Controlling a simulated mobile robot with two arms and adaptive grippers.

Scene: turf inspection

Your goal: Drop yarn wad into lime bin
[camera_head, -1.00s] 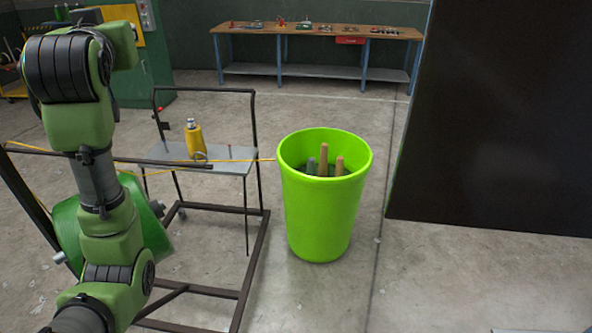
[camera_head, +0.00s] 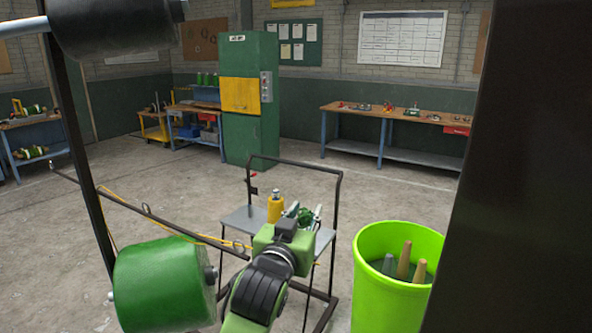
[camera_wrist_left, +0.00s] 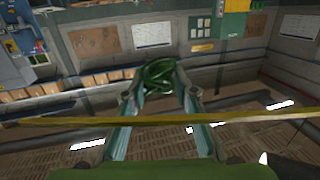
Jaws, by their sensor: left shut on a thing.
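The yarn wad (camera_wrist_left: 157,76) is a dark green tangle held between the fingertips of my left gripper (camera_wrist_left: 158,88) in the left wrist view. In the head view my left gripper (camera_head: 305,212) is shut on it, in front of the grey cart shelf and left of the lime bin. Only a small green part of the wad (camera_head: 306,216) shows there. The lime bin (camera_head: 378,298) is bright green and open at the top, at the lower right, its bottom cut off. Several handle-like sticks (camera_head: 404,262) stand in it. My right gripper is out of view.
A dark panel (camera_head: 500,180) rises just right of the bin. The cart shelf (camera_head: 243,221) carries a yellow bottle (camera_head: 275,207). A green roller (camera_head: 163,284) fills the lower left. A yellow cord (camera_wrist_left: 60,121) crosses before the left wrist camera.

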